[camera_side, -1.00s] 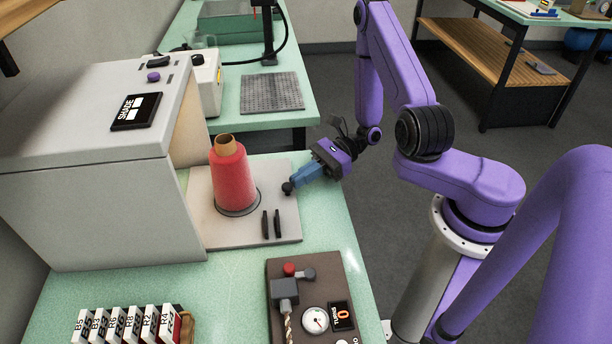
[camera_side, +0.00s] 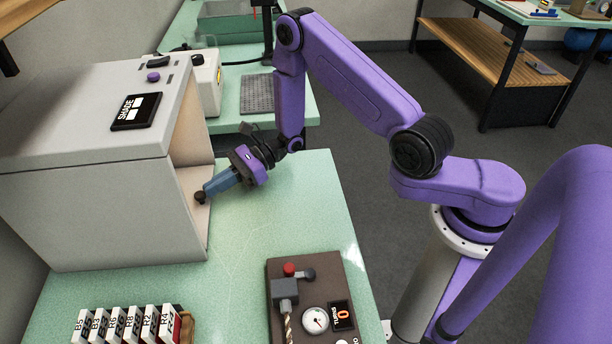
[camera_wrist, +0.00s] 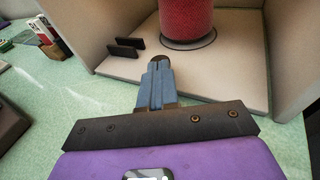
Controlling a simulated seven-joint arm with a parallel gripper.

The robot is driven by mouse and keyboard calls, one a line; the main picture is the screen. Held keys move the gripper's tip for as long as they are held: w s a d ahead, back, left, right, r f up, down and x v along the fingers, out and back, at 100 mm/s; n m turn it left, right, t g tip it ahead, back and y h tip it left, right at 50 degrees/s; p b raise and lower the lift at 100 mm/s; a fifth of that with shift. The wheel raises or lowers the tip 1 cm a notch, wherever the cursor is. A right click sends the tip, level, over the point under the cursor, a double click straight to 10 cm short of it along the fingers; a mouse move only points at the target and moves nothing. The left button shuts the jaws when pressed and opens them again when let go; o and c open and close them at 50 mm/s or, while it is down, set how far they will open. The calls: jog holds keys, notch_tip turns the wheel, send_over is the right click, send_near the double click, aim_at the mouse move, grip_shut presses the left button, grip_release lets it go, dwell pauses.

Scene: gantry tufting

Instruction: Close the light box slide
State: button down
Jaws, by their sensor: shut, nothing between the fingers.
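The light box (camera_side: 100,200) is a large pale grey box at the left of the side view, its open face toward the right. Its slide is a pale board; a strip of its edge (camera_side: 203,225) shows at the box opening, and more of it shows in the wrist view (camera_wrist: 225,85). The red yarn cone (camera_wrist: 187,18) stands on the slide, inside the box walls; the box hides it in the side view.
A brown panel (camera_side: 310,295) with a gauge, a red knob and a counter sits at the front of the green table (camera_side: 270,215). Several labelled cards (camera_side: 125,325) stand at front left. The table right of the box is clear.

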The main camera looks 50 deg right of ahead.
jog(key=shift+w+a, duration=0.35)
jog(key=shift+a, duration=0.05)
jog(key=shift+a+r, duration=0.1)
jog(key=v, duration=1.4)
jog(key=shift+s+d, duration=0.15)
jog(key=shift+d, duration=0.05)
jog(key=s+a+r+n+g+h, duration=0.3)
jog(key=s+n+g, duration=0.3)
jog(key=n, duration=0.1)
jog(key=s+a+r+n+g+h, duration=0.2)
jog(key=s+a+r+n+g, duration=0.1)
jog(key=s+n+g, duration=0.35)
jog(key=s+d+r+n+t+h, duration=0.3)
jog(key=s+d+n+t+h, duration=0.1)
jog(key=s+n, duration=0.4)
jog(key=s+d+r+n+t+h, duration=0.3)
jog(key=s+n, duration=0.5)
jog(key=n, duration=0.4)
jog(key=d+t+h, duration=0.1)
jog(key=h, duration=0.1)
jog(key=shift+n+h, duration=0.3)
jog(key=shift+n, duration=0.05)
